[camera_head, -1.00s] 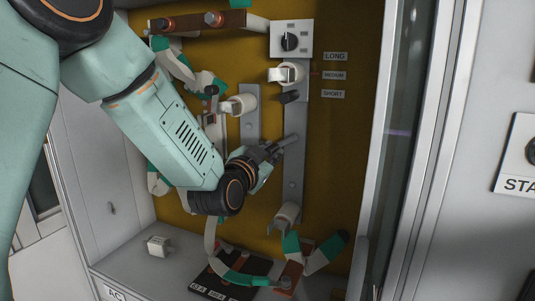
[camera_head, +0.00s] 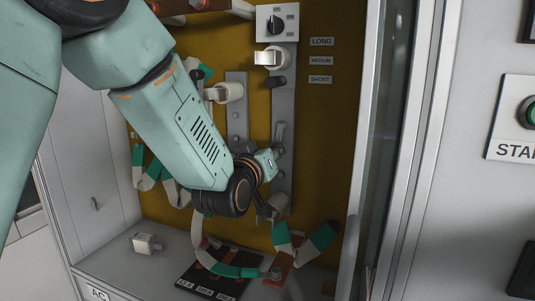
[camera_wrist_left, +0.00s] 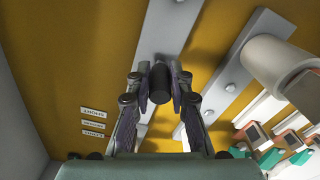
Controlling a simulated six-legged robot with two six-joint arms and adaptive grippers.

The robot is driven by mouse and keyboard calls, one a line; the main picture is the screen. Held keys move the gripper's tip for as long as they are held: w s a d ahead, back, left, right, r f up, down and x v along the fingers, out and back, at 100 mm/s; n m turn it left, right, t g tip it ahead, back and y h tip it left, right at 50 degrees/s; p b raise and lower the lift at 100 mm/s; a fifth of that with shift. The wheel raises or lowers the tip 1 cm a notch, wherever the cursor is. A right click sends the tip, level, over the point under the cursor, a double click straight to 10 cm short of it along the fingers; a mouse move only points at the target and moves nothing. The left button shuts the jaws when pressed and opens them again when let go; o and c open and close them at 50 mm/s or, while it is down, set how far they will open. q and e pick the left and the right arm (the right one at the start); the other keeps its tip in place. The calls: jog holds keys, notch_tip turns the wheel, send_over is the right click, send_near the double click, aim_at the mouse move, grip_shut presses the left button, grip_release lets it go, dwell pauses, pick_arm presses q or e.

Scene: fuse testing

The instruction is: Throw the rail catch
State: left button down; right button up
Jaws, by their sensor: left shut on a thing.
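The grey rail also shows there, running behind the handle (camera_wrist_left: 170,25). In the head view the wrist and fingers hide the held handle. My right gripper is not in view.
A rotary switch (camera_head: 277,24) and a white cylindrical holder (camera_head: 271,57) sit above on the rail. A shorter rail (camera_head: 237,120) stands to the left. Green-and-white straps hang around the arm. The cabinet's door frame (camera_head: 365,150) bounds the right side.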

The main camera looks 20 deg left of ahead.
pick_arm(q)
jog(key=shift+w+d+r+n, duration=0.1)
jog(key=shift+d+r+n, duration=0.15)
jog(key=shift+n, duration=0.25)
jog(key=shift+r, duration=0.1)
jog(key=c, duration=1.6)
grip_release()
jog(key=o, duration=0.4)
jog(key=shift+d+f, duration=0.15)
jog(key=shift+f, duration=0.05)
jog(key=shift+s+f, duration=0.1)
jog(key=shift+s, duration=0.55)
jog(key=s, duration=0.6)
jog(key=shift+d, duration=0.15)
jog(key=shift+s, duration=0.15)
